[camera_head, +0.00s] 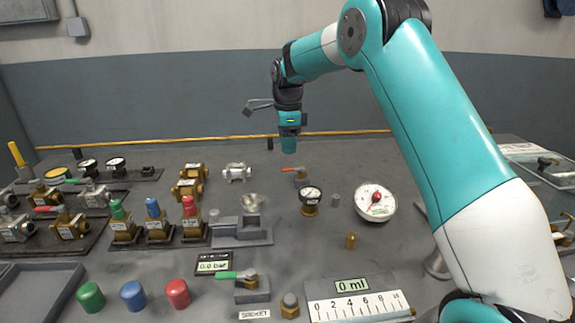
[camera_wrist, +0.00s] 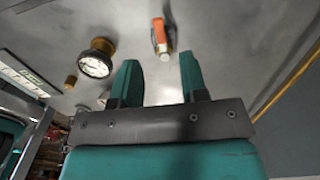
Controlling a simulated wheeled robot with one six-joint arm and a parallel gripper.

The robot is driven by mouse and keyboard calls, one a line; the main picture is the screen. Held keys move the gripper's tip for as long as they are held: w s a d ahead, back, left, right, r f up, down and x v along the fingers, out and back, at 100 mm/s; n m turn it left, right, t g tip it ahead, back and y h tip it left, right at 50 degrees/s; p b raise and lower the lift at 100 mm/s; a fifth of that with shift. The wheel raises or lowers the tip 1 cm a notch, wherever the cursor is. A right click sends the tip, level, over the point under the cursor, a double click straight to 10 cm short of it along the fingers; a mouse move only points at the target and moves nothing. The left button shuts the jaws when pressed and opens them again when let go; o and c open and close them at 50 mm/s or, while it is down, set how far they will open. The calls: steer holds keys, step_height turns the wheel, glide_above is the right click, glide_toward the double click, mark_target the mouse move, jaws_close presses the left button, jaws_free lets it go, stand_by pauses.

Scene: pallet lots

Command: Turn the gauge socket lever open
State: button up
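A green lever (camera_head: 236,274) lies roughly level on a small valve in a grey block (camera_head: 252,293) at the front centre. A label reading SOCKET (camera_head: 254,314) lies in front of it. Farther back, a small valve with an orange-red lever (camera_head: 293,169) stands on the table; that lever also shows in the wrist view (camera_wrist: 158,32), beyond my fingertips. My gripper (camera_head: 289,147) hangs above the back of the table, over the orange-lever side. In the wrist view my gripper (camera_wrist: 160,78) has its fingers apart with nothing between them.
A dark pressure gauge (camera_head: 311,196) and a white dial (camera_head: 375,202) stand right of centre. A display (camera_head: 213,264) reads 0.0 bar. Coloured caps and several valves fill the left. A 0 ml scale board (camera_head: 360,305) lies front right. The table around the orange lever is fairly clear.

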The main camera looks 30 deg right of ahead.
mark_target(293, 169)
step_height(293, 169, down, 6)
steer(key=shift+f, duration=0.15)
steer(key=shift+c, duration=0.5)
jaws_close()
